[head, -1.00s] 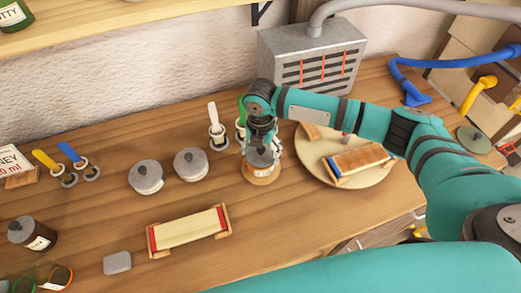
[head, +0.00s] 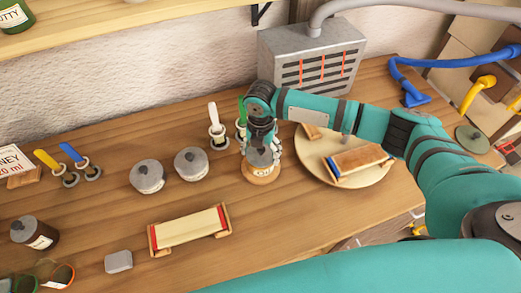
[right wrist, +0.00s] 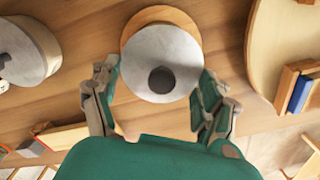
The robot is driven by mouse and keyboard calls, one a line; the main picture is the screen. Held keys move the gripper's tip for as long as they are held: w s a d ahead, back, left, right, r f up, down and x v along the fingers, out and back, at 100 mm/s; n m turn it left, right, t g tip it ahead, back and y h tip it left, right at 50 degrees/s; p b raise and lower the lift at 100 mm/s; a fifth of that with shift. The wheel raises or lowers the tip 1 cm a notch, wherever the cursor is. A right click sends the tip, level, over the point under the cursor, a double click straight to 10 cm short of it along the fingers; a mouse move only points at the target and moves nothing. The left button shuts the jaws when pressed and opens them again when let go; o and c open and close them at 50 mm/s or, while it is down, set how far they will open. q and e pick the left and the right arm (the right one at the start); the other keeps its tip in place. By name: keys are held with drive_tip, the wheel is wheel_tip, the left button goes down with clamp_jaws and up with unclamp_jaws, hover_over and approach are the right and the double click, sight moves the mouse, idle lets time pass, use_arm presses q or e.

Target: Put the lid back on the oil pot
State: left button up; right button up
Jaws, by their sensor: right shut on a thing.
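The oil pot (head: 262,174), a light wooden pot with a lettered label, stands on the bench right of centre in the head view. Its wooden edge (right wrist: 160,13) shows past the lid in the right wrist view. The round grey lid (right wrist: 148,78) with a dark knob is over the pot. My right gripper (right wrist: 157,88) points down from above, its fingers on either side of the lid and shut on it. The fingers partly hide the lid in the head view. I cannot tell whether the lid rests fully on the rim. My left gripper is not in view.
Two grey-lidded pots (head: 147,176) stand to the left. A round board (head: 376,178) with wooden pieces lies close on the right. Brushes in holders (head: 216,137) stand behind. A wooden frame (head: 190,228) lies in front, and bare bench lies between.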

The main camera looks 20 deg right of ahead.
drive_tip(key=o, duration=0.9)
drive_tip(key=shift+c, duration=0.2)
drive_tip(key=shift+r+p, duration=3.55)
clamp_jaws()
